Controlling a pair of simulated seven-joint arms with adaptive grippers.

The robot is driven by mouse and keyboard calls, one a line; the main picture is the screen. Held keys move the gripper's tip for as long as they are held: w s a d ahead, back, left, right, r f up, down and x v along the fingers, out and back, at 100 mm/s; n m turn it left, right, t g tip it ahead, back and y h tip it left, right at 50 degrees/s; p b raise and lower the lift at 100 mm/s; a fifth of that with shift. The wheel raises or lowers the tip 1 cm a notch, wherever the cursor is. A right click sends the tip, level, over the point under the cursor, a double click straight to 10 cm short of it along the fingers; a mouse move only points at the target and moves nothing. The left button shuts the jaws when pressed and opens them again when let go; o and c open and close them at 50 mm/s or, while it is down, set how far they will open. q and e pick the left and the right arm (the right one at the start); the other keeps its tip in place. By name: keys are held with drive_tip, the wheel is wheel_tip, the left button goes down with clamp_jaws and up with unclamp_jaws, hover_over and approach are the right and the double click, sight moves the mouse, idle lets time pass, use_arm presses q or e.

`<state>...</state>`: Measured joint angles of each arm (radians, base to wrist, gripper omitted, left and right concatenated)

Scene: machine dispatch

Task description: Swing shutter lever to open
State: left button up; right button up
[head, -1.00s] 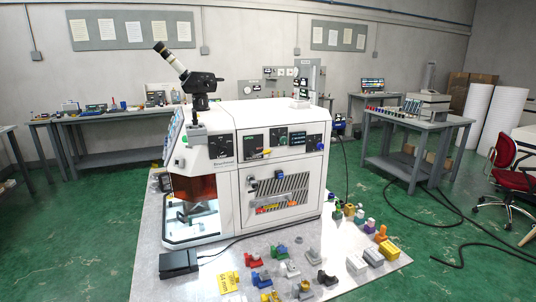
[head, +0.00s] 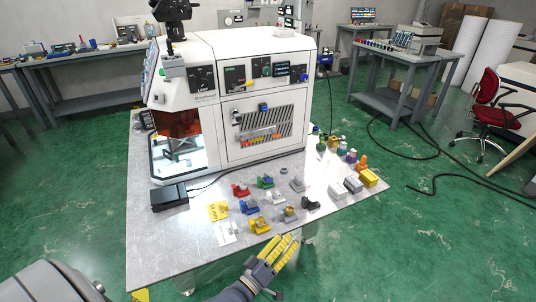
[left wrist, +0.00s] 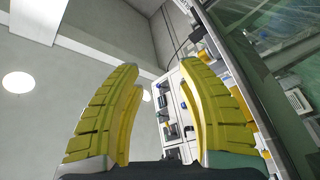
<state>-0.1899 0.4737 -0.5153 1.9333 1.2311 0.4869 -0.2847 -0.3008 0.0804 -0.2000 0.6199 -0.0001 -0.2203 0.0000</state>
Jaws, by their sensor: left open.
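The white machine (head: 260,60) stands on a metal-topped table (head: 165,235). Its front has dark control modules, including one with a small yellow part (head: 240,85) and one with a green knob (head: 266,70). A dark, blue-topped fitting (head: 263,107) and a dark handle (head: 237,117) sit lower, by the vent grille. I cannot tell which part is the shutter lever. My left gripper (head: 284,243), with yellow fingers, is open and empty at the table's front edge, apart from the machine. In the left wrist view its fingers frame the tilted machine front (left wrist: 168,105). My right gripper does not show.
Several small coloured parts (head: 265,182) lie on the table between my left gripper and the machine. A yellow block (head: 368,178) lies at the right edge. A black box (head: 169,196) with a cable lies at front left. Bare tabletop shows at front left.

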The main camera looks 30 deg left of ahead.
use_arm(q)
drive_tip(key=w+a+r+n+t+y, duration=0.1)
drive_tip(key=w+a+r+n+y, duration=0.25)
drive_tip(key=r, duration=0.35)
drive_tip(key=w+a+r+n+t+y, duration=0.25)
drive_tip(key=w+a+r, duration=0.2)
drive_tip(key=r, duration=0.25)
drive_tip(key=n+g+y, duration=0.5)
drive_tip(key=n+y, duration=0.4)
drive_tip(key=n, duration=0.2)
approach(250, 83)
drive_tip(key=x, duration=1)
drive_tip(key=shift+w+a+f, duration=0.2)
drive_tip(key=shift+w+a, duration=0.1)
clamp_jaws()
